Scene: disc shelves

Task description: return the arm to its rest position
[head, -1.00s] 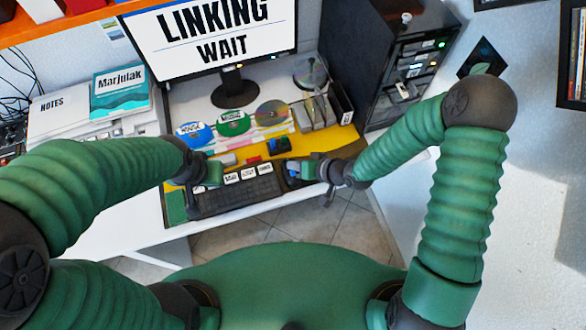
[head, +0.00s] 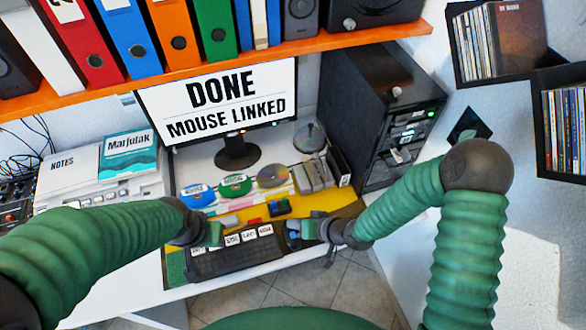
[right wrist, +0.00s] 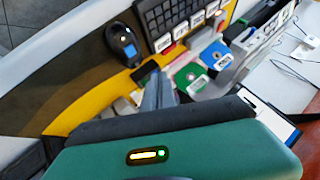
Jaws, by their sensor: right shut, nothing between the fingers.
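My right arm comes in from the right in the head view, bent at its dark elbow. Its gripper (head: 298,232) is over the right end of the keyboard area, above the front of the desk. In the right wrist view its grey fingers (right wrist: 158,90) are together with nothing between them. A dark mouse (right wrist: 125,45) lies on the mat, apart from the fingers. My left gripper (head: 214,233) is above the left part of the keyboard (head: 235,258); its fingers are too small to judge.
The monitor (head: 222,105) reads "DONE MOUSE LINKED". A black tower (head: 365,110) stands right of the monitor. An orange shelf (head: 230,56) with binders spans the top. White surface at right is mostly clear.

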